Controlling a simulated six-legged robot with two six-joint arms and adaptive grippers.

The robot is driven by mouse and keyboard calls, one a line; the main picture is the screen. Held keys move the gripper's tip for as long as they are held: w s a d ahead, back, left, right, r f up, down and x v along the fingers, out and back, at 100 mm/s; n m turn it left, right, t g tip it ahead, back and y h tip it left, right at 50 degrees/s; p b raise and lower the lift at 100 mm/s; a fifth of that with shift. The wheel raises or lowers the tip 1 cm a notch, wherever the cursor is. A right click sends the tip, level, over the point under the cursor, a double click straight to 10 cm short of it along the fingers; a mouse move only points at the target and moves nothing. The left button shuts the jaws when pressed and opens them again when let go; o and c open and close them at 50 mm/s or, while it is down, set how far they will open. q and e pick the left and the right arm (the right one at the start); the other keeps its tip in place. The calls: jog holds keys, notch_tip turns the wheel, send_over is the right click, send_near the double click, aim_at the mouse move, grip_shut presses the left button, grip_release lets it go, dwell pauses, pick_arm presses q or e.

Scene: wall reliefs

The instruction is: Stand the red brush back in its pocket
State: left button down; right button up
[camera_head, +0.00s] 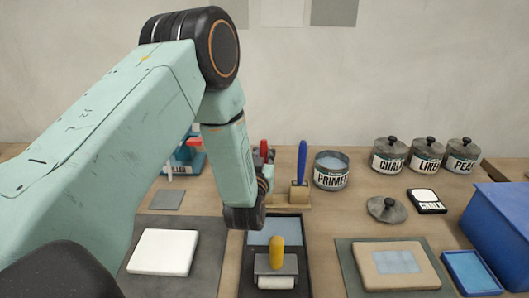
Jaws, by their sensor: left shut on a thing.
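The red brush (264,147) shows only as a short red handle behind my left arm. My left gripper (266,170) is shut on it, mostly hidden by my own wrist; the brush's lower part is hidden. A wooden holder (290,201) stands just right of the gripper, with a blue-handled brush (302,160) upright in it. The red brush is at the holder's left side. I cannot tell whether its lower end is inside a pocket or above it. My right gripper is not in view.
A black tray (242,275) with a yellow-handled tool (277,255) lies in front. A PRIMER can (331,178) stands right of the holder, labelled jars (388,162) and a loose lid (387,209) beyond. A white slab (163,252), tiled panel (370,275) and blue bin (503,230) lie forward.

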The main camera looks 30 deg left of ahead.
pick_arm(q)
jog(key=shift+f, duration=0.1)
jog(key=c, duration=0.7)
grip_release()
jog(key=shift+o, duration=0.2)
jog(key=shift+r+p, duration=3.25)
jog(key=shift+r, duration=0.75)
